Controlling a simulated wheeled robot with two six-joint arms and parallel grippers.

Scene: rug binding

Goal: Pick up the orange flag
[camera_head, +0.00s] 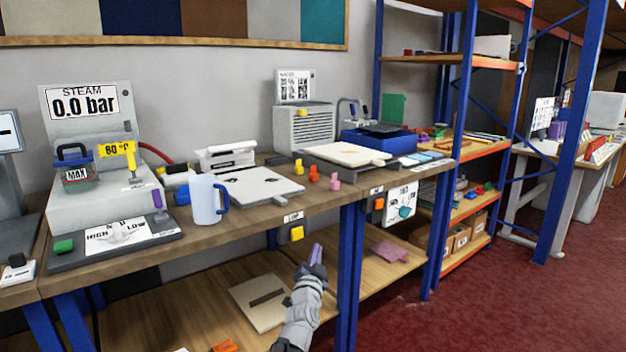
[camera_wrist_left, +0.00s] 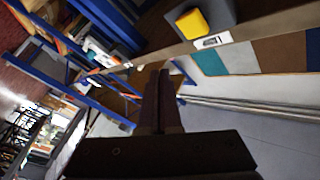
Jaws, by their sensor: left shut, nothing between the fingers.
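No thing plainly shaped as an orange flag can be made out. A small orange piece (camera_head: 313,173) stands on the workbench between a yellow piece (camera_head: 299,167) and a pink piece (camera_head: 335,180). Another orange object (camera_head: 225,346) lies on the lower shelf, cut by the bottom edge; its shape is unclear. My left gripper (camera_head: 317,252) is shut and empty in front of the bench's front edge, below the standing orange piece and apart from it. Its closed fingers also show in the left wrist view (camera_wrist_left: 158,76). My right gripper is not in view.
The wooden bench (camera_head: 240,230) carries a steam unit (camera_head: 100,200), a light blue jug (camera_head: 206,200) and a white plate (camera_head: 262,187). Red floor at right is clear.

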